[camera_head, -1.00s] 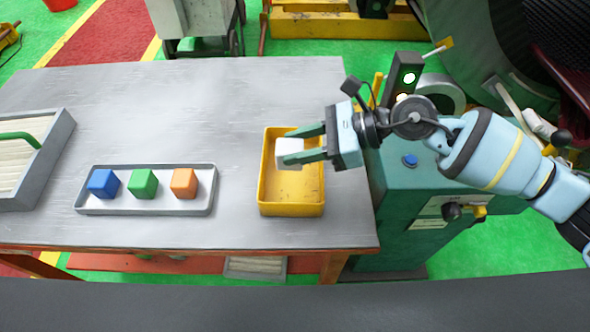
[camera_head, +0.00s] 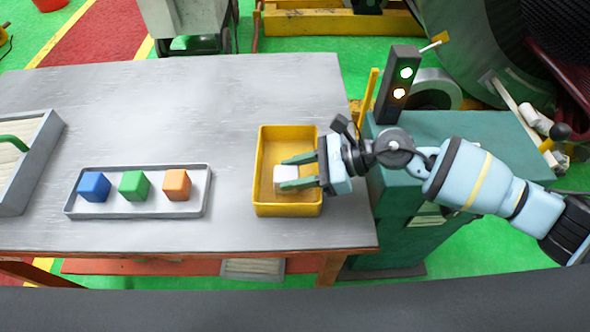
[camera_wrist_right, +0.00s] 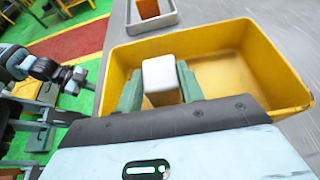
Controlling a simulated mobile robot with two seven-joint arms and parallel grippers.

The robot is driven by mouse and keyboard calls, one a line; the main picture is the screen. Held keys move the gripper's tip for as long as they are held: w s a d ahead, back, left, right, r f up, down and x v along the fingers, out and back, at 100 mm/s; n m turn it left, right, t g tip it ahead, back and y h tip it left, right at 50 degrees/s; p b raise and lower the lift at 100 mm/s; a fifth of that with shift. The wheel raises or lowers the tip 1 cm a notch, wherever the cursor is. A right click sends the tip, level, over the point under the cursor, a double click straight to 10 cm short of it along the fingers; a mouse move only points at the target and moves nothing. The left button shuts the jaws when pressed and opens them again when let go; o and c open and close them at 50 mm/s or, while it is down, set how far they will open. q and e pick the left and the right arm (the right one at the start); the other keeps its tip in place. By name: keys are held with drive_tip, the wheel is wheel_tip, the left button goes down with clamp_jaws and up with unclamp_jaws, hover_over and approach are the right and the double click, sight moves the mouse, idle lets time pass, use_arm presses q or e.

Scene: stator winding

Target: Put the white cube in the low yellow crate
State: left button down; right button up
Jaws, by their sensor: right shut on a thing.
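The white cube (camera_head: 285,177) is between the fingers of my right gripper (camera_head: 298,173), which is shut on it. It also shows in the right wrist view (camera_wrist_right: 160,80), between the two green fingers. The low yellow crate (camera_head: 286,210) stands on the table's right part; its rim shows in the wrist view (camera_wrist_right: 285,65). The cube is within the crate's outline in the head view, over its lower half. Whether it touches the crate floor I cannot tell.
A grey tray (camera_head: 137,212) holds blue (camera_head: 94,186), green (camera_head: 134,185) and orange (camera_head: 177,184) cubes left of the crate. A larger grey tray with a green handle (camera_head: 10,138) is at the far left. A green machine with a light tower (camera_head: 400,85) stands right of the table.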

drive_tip(key=shift+f, duration=0.15)
drive_tip(key=o, duration=1)
drive_tip(key=shift+d+r, duration=0.15)
drive_tip(key=shift+r, duration=0.15)
drive_tip(key=b+v, duration=0.1)
drive_tip(key=v, duration=0.9)
drive_tip(key=shift+d+b, duration=0.4)
drive_tip(key=shift+d, duration=0.05)
use_arm(q)
drive_tip(key=shift+s+d+f, duration=0.1)
drive_tip(key=shift+s+f, duration=0.1)
drive_tip(key=shift+f, duration=0.3)
drive_tip(key=shift+s+f, duration=0.15)
drive_tip(key=shift+f, duration=0.35)
use_arm(e)
drive_tip(key=shift+d+r, duration=0.25)
drive_tip(key=shift+d, duration=0.1)
use_arm(q)
drive_tip(key=shift+s, duration=0.1)
